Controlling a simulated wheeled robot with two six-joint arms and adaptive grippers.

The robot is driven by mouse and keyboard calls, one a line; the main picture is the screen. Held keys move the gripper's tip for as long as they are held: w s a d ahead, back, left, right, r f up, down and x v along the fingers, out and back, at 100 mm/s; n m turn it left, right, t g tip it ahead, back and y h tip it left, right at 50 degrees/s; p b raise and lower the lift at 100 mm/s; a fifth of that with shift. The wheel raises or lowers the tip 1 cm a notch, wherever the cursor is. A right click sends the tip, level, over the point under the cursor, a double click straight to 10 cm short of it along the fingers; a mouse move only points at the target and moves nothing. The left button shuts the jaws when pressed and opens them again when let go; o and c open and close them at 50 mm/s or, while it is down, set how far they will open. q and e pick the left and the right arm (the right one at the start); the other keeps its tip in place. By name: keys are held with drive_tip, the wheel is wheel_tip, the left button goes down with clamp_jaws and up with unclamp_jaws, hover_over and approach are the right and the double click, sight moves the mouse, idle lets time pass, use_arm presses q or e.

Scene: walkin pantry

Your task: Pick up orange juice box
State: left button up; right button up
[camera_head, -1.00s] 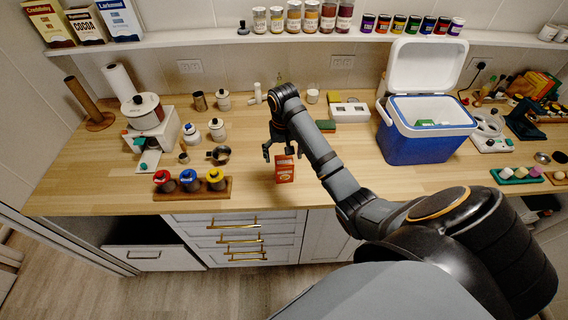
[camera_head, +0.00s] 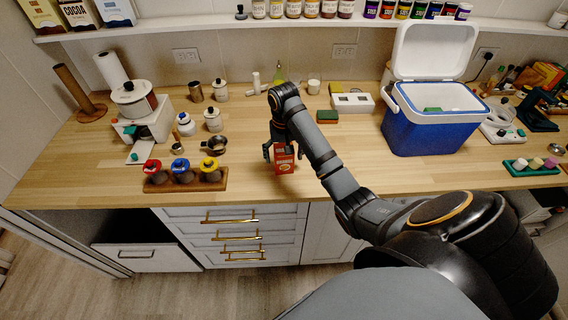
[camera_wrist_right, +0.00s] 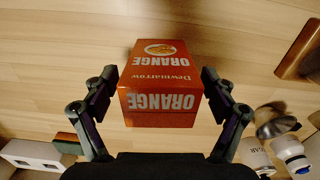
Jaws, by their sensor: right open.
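The orange juice box (camera_head: 284,158) is a small orange-red carton standing on the wooden counter near its front edge. My right gripper (camera_head: 283,151) is right at it, reaching from behind and above. In the right wrist view the box (camera_wrist_right: 160,85) shows "ORANGE" lettering and sits between the two open fingers of the gripper (camera_wrist_right: 161,90). A small gap shows on each side, so the fingers do not appear to hold it. My left gripper is not in view.
A rack with red, blue and yellow-topped jars (camera_head: 184,178) stands left of the box. A blue and white cooler (camera_head: 430,128) stands to the right. The counter around the box is clear.

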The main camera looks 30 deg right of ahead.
sight(284, 161)
drive_tip(key=shift+f+p, duration=0.35)
drive_tip(key=shift+f, duration=0.6)
drive_tip(key=shift+w+f, duration=0.15)
drive_tip(key=shift+f, duration=0.45)
drive_tip(key=shift+r, duration=0.1)
drive_tip(key=c, duration=0.4)
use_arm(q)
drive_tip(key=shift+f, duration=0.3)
use_arm(e)
drive_tip(key=c, duration=0.9)
drive_tip(key=shift+r, duration=0.1)
